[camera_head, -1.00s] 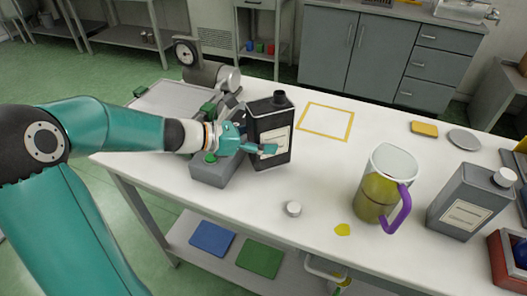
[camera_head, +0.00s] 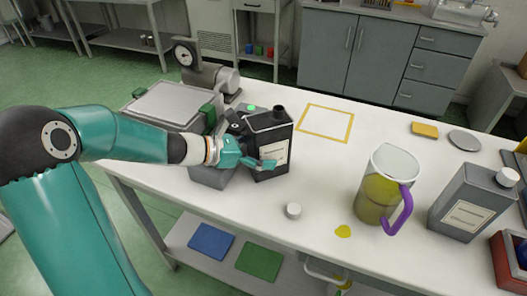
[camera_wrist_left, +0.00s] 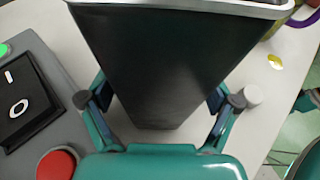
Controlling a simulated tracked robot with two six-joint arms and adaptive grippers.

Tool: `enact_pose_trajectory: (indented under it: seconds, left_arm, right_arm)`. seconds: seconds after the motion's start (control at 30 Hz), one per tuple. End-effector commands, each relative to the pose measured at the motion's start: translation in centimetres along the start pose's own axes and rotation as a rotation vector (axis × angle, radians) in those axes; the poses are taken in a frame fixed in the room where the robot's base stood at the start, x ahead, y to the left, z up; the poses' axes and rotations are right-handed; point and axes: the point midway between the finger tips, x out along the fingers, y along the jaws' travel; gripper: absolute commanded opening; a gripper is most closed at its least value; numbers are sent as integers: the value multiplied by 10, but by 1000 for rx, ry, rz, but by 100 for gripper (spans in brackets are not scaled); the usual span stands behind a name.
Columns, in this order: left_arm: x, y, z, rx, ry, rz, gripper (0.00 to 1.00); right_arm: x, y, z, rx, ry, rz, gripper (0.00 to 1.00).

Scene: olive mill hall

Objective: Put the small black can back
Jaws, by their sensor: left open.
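The small black can (camera_head: 267,148) stands upright on the white table beside a grey box, with a pale label facing the front and no cap on its neck. My left gripper (camera_head: 258,163) reaches it from the left, with a finger across its front. In the left wrist view the dark can (camera_wrist_left: 165,65) fills the space between the spread fingers of my left gripper (camera_wrist_left: 160,102), which is open around it. A yellow square outline (camera_head: 350,124) on the table, behind and right of the can, is empty.
A white cap (camera_head: 293,211) lies in front of the can. To the right are a jug (camera_head: 376,190) of yellow oil with a purple handle, a yellow spill (camera_head: 343,231) and a larger grey can (camera_head: 470,203). The grey box (camera_head: 212,177) is close on the left.

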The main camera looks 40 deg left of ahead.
Motion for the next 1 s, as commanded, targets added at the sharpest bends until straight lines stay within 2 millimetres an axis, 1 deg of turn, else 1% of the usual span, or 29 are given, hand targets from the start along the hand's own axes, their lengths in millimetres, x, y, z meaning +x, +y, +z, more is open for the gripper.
enact_pose_trajectory:
  seconds: [0.2, 0.33, 0.47, 0.7, 0.8, 0.9, 1.0]
  left_arm:
    - [-1, 0, 3, 0, 0, 0, 89]
    - [-13, 1, 2, 0, -1, 3, 89]
    - [-36, 2, 2, 1, 0, 7, 89]
    - [-85, 2, 1, -1, 1, 8, 89]
    - [-101, 1, 1, 0, 1, 5, 89]
    - [-113, 1, 1, -1, 0, 4, 89]
    - [-119, 0, 1, 0, 0, 1, 89]
  right_arm:
    - [-3, -1, 0, 0, 0, 0, 59]
    - [-2, -1, 0, 0, 0, 0, 59]
    - [-2, -1, 0, 0, 0, 0, 59]
    - [-2, -1, 0, 0, 0, 0, 59]
    - [-2, -1, 0, 0, 0, 0, 59]
    - [-2, -1, 0, 0, 0, 0, 59]
    - [-2, -1, 0, 0, 0, 0, 59]
